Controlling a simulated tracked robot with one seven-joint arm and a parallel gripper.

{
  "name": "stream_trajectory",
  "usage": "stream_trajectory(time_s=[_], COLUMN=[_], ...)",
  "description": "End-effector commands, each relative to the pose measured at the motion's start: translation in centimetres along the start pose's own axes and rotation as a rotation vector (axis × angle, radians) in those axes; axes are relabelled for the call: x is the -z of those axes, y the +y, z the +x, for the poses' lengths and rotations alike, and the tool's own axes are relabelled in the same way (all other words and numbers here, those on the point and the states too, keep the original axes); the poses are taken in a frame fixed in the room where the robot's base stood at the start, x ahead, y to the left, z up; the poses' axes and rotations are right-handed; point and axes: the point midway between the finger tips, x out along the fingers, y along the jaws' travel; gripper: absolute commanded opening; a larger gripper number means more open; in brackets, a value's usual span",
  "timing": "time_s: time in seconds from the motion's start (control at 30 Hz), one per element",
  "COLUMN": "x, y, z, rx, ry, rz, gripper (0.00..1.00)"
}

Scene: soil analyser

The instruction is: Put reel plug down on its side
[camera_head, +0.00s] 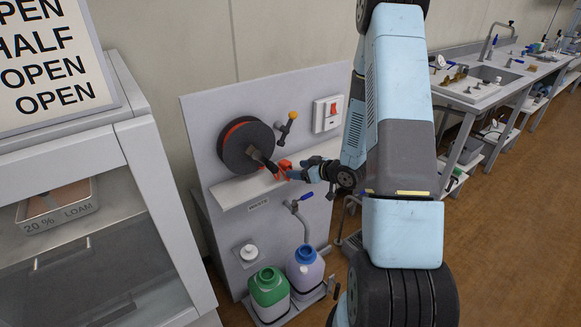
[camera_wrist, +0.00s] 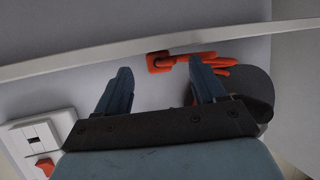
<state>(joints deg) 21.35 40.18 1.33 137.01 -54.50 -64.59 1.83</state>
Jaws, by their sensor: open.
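The orange reel plug (camera_head: 284,166) is at the shelf (camera_head: 240,190) below the cable reel (camera_head: 246,143). In the wrist view the plug (camera_wrist: 160,62) lies sideways between and just beyond my fingertips, near the pale shelf edge (camera_wrist: 110,59). More orange parts reach right behind the right finger, towards the dark reel (camera_wrist: 258,85). My gripper (camera_head: 298,172) is open beside the plug. In the wrist view its two fingers (camera_wrist: 160,68) stand wide apart with nothing clamped between them. The right finger partly hides the orange parts; I cannot tell whether it touches them.
A yellow-handled lever (camera_head: 287,123) and a red switch (camera_head: 333,107) are on the panel above the shelf. A green-topped bottle (camera_head: 269,291) and a blue-topped bottle (camera_head: 305,268) stand below, near a blue-handled tap (camera_head: 304,200). A glass-fronted cabinet (camera_head: 160,180) stands left.

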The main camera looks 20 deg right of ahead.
Motion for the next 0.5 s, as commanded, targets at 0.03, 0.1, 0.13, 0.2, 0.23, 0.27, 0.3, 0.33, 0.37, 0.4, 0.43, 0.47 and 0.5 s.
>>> stream_trajectory(time_s=[0.03, 0.1, 0.13, 0.2, 0.23, 0.27, 0.3, 0.33, 0.37, 0.4, 0.43, 0.47, 0.5], x=[0.2, 0.4, 0.4, 0.5, 0.6, 0.6, 0.6, 0.7, 0.7, 0.8, 0.8, 0.8, 0.8], y=[0.2, 0.3, 0.3, 0.4, 0.4, 0.4, 0.4, 0.4, 0.4, 0.5, 0.5, 0.5, 0.5], z=[-1.1, -2.5, -3.1, -4.4, -4.9, -5.4, -6.0, -6.4, -6.8, -7.2, -7.5, -7.8, -8.0], rx=[-0.006, -0.008, -0.01, -0.011, -0.012, -0.011, -0.012, -0.012, -0.012, -0.012, -0.012, -0.012, -0.012], ry=[0.005, 0.01, 0.011, 0.014, 0.016, 0.018, 0.02, 0.021, 0.022, 0.024, 0.024, 0.025, 0.025], rz=[0.0, -0.002, -0.002, -0.003, -0.004, -0.005, -0.005, -0.005, -0.006, -0.007, -0.007, -0.007, -0.007], gripper=[0.7, 0.7, 0.7, 0.7, 0.7, 0.7, 0.7, 0.7, 0.7, 0.7, 0.7, 0.7, 0.7])
